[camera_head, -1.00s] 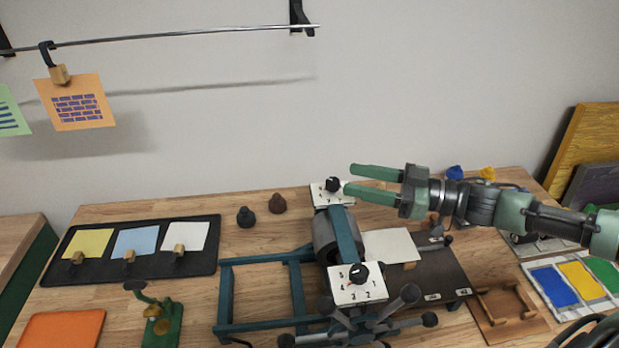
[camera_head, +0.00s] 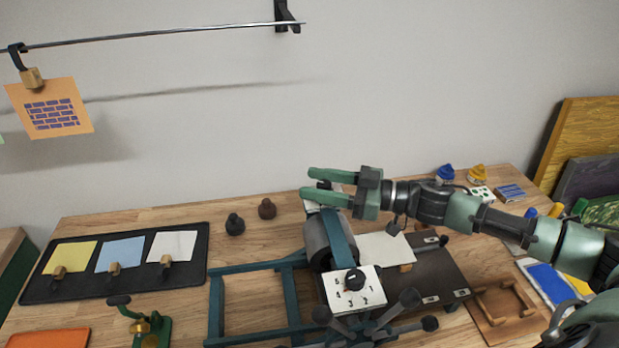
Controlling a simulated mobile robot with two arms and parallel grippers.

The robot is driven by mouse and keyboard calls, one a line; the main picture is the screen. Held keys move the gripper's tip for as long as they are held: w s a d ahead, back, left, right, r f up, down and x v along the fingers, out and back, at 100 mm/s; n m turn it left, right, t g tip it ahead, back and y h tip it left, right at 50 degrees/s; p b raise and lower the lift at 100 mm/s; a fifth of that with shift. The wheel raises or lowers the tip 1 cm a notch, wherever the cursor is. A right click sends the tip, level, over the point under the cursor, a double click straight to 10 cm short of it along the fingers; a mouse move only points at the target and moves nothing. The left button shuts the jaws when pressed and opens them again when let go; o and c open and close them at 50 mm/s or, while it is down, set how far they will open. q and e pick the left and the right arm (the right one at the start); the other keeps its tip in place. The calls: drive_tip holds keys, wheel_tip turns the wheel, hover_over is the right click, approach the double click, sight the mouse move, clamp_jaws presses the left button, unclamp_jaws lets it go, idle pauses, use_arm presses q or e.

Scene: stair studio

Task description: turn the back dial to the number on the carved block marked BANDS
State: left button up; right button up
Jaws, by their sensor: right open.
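The back dial (camera_head: 311,207) is a white plate with a black knob at the far end of the press; my right gripper hides most of it. My right gripper (camera_head: 306,183) is open, its two green fingers pointing left over the back dial. I cannot tell whether they touch the knob. The front dial (camera_head: 353,284) is a white numbered plate with a black knob at the near end. Small patterned blocks, one with green dots (camera_head: 480,195) and one with blue stripes (camera_head: 510,192), lie at the back right; no BANDS marking is readable. My left gripper is out of view.
The press has a grey roller (camera_head: 317,242), a teal frame (camera_head: 215,300) and a spoked wheel (camera_head: 375,325). A black tray (camera_head: 200,262) holds coloured sheets at left. Two dark knobbed pieces (camera_head: 235,224) (camera_head: 267,208) stand behind. An orange brick print (camera_head: 50,108) hangs from the rail.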

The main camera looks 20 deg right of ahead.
drive_tip(key=shift+x, duration=0.9)
drive_tip(key=shift+s, duration=0.1)
clamp_jaws()
